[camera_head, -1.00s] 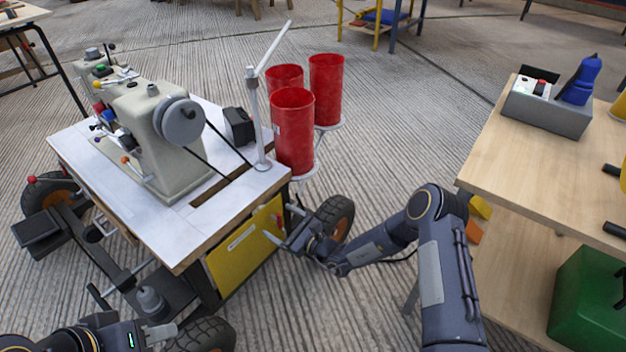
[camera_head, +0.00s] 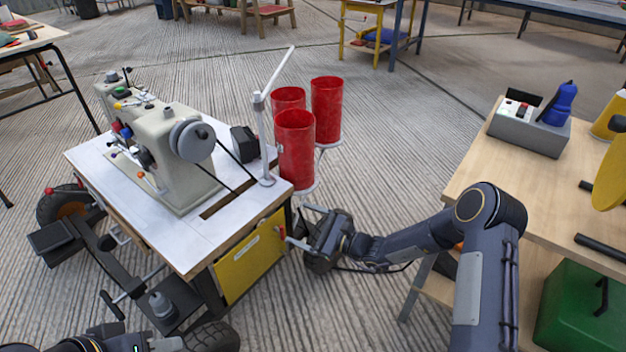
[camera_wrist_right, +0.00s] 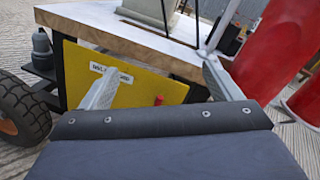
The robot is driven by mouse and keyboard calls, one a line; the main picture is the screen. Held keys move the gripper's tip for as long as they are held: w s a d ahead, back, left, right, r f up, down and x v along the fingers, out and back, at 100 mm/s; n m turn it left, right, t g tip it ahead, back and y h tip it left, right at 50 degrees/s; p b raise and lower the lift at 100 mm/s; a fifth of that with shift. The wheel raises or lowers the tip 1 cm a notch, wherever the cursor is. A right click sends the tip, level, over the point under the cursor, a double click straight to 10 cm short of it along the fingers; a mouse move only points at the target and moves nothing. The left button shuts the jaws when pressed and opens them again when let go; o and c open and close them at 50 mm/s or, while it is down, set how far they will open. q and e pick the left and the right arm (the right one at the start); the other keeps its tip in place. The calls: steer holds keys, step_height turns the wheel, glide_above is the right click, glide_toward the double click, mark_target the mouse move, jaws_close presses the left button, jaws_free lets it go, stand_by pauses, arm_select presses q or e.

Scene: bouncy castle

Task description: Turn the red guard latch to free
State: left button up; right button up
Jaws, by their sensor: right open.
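The red guard latch (camera_head: 281,231) is a small red knob near the right edge of the yellow guard panel (camera_head: 246,262), under the sewing machine table. In the right wrist view the red latch (camera_wrist_right: 158,100) shows between my fingers, low on the yellow panel, which bears a white label. My right gripper (camera_head: 298,224) is open and empty, just right of the latch and apart from it, with its fingers toward the panel. My left gripper (camera_head: 165,343) is at the bottom edge, partly cut off; its jaw state is unclear.
A white-topped table (camera_head: 180,239) carries the sewing machine (camera_head: 165,160). Red cylinders (camera_head: 295,148) stand on a rack behind my right gripper. A wooden bench (camera_head: 471,170) with a grey control box (camera_head: 528,131) is at the right. Open floor lies between.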

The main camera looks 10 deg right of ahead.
steer(key=s+r+n+g+p, duration=0.2)
steer(key=s+r+n+p, duration=0.1)
steer(key=r, duration=0.7)
steer(key=s+d+r+n+g+p, duration=0.1)
steer(key=s+r+n+p, duration=0.3)
steer(key=r, duration=0.6)
steer(key=shift+s+d+n+g+p, duration=0.15)
steer(key=shift+s+n+g+p, duration=0.2)
steer(key=shift+g+p, duration=0.4)
steer(key=s+d+r+n+g+h, duration=0.1)
steer(key=s+d+r+n+h, duration=0.2)
steer(key=s, duration=0.4)
steer(key=s+d+r+n+g+h, duration=0.15)
steer(key=s+r+n, duration=0.25)
steer(key=s, duration=0.4)
steer(key=s+d+f+n+t+h, duration=0.2)
steer(key=s+d+n+t+h, duration=0.15)
steer(key=s+d+h, duration=0.6)
steer(key=s+r+y+p, duration=0.1)
steer(key=s+r+p, duration=0.1)
steer(key=r+p, duration=1.2)
steer(key=s+r+y+p, duration=0.1)
steer(key=r+p, duration=1.4)
steer(key=shift+s+d+g+y, duration=0.35)
steer(key=shift+s+d+y, duration=0.05)
